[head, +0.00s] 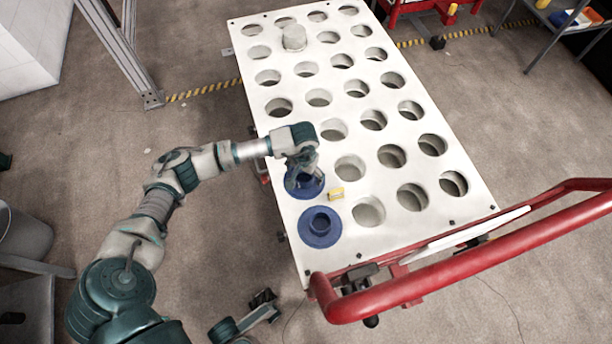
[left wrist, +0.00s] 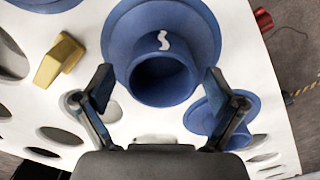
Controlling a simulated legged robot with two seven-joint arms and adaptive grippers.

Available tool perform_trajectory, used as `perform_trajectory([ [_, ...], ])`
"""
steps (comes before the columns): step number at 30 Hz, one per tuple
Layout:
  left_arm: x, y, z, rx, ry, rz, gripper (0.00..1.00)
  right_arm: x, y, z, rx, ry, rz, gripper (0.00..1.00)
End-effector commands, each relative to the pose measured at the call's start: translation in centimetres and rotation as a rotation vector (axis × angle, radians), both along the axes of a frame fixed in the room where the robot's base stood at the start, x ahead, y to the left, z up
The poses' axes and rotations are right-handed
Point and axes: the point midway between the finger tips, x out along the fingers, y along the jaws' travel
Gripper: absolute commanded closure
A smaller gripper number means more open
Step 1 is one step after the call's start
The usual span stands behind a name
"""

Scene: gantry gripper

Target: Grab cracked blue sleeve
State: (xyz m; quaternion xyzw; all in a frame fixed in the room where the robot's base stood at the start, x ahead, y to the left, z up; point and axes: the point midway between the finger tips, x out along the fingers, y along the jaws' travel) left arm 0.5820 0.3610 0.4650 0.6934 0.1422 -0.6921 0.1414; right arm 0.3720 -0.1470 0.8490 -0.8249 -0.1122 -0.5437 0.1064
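A blue flanged sleeve (head: 304,187) sits on the white perforated table, partly hidden under my left gripper (head: 303,168). In the left wrist view this sleeve (left wrist: 165,20) has a white squiggly mark like a crack on its side. My left gripper (left wrist: 158,80) is open, with one finger on each side of the sleeve's tube and a visible gap to each. A second blue sleeve (head: 320,240) stands nearer the red rail. Other blue parts show at the right (left wrist: 200,118) and upper left (left wrist: 40,3) of the wrist view. A dark part, apparently my right gripper (head: 262,300), is low in the head view.
A red rail (head: 450,270) runs along the near edge.

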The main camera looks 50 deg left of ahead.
Motion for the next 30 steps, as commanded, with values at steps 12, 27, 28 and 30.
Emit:
perform_trajectory([
  [12,0.0,0.1,-0.1,-0.001,0.002,0.000,0.79,0.5,0.2,-0.3,-0.002,0.007,0.000,1.00],
  [27,0.2,0.0,7.7,0.000,-0.011,-0.001,0.79,-1.6,-0.4,0.4,0.003,0.064,-0.003,1.00],
  [28,0.2,0.0,8.2,0.000,-0.010,-0.001,0.79,-1.7,-0.4,0.4,0.004,0.069,-0.003,1.00],
  [30,0.2,-0.1,9.2,0.000,-0.008,-0.002,0.79,-2.0,-0.5,0.4,0.005,0.073,-0.002,1.00],
])
